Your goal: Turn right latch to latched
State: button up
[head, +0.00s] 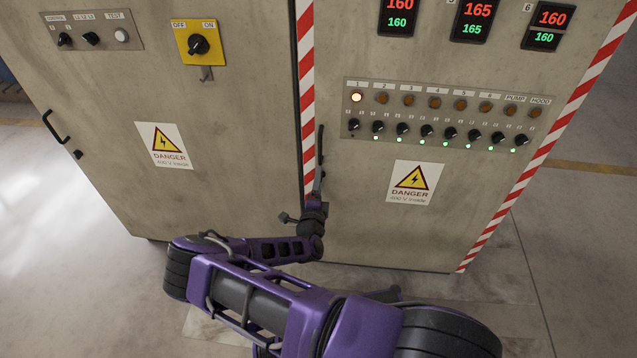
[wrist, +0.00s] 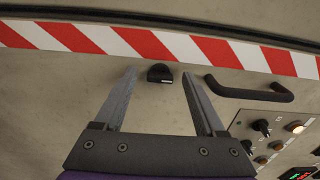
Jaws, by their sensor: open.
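The right latch (wrist: 160,74) is a small black knob on the right cabinet door. In the wrist view it appears between the two fingertips of my gripper (wrist: 161,76). The gripper is open, with one finger on each side of the latch and a visible gap to each. I cannot tell how deep the tips reach around it. In the head view my gripper (head: 316,192) is at the left edge of the right door, below its handle, and hides the latch.
The right door's black handle (wrist: 252,91) is close to the right finger in the wrist view. A switch panel (head: 440,115) and danger sign (head: 414,183) are on the same door. The left door has its own handle (head: 54,126) and small black latch (head: 78,155).

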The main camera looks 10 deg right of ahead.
jog(key=shift+s, duration=0.1)
jog(key=p+v, duration=0.1)
jog(key=v, duration=1.6)
